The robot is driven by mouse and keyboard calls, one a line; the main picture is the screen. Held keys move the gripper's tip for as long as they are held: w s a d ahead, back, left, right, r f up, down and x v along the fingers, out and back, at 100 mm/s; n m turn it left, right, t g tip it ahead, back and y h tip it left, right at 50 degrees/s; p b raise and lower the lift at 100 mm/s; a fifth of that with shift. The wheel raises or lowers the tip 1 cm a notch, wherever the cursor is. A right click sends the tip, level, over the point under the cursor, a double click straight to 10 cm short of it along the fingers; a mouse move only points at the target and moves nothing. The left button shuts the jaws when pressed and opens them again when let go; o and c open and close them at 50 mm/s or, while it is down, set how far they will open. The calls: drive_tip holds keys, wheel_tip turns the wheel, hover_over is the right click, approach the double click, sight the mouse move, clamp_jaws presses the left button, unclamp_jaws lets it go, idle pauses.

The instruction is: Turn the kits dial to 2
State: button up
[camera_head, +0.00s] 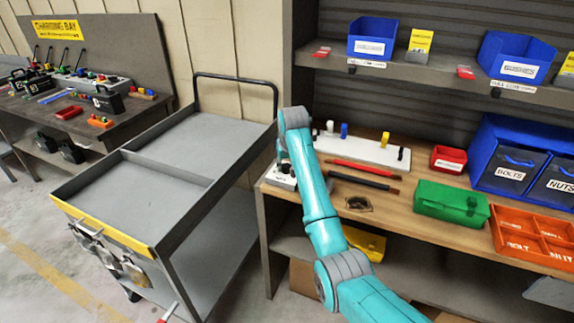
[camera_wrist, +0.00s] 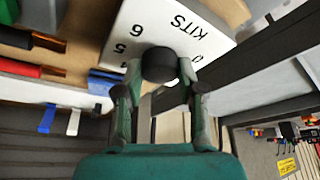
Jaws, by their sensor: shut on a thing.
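The kits dial box is a white box marked KITS (camera_wrist: 205,42) in the wrist view, with digits 0, 5 and 6 showing on its face. Its round black knob (camera_wrist: 159,62) sits between the two fingers of my gripper (camera_wrist: 158,76). My gripper is shut on the knob, one finger on each side. The other digits and any pointer mark are hidden or not readable. In the head view the white dial box (camera_head: 282,180) stands at the left end of the wooden bench, and my arm partly covers it and my gripper.
On the bench (camera_head: 410,207), red and black rods, a white peg board (camera_head: 362,150), a green box (camera_head: 451,203) and an orange tray (camera_head: 540,236) lie to the right. A grey cart (camera_head: 160,215) stands close to the left. Shelves with blue bins (camera_head: 372,37) are above.

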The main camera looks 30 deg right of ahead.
drive_tip(key=shift+m, duration=0.3)
drive_tip(key=o, duration=1.1)
drive_tip(key=shift+r, duration=0.1)
drive_tip(key=v, duration=1.1)
drive_tip(key=shift+s+a+r, duration=0.15)
drive_tip(key=shift+r, duration=0.2)
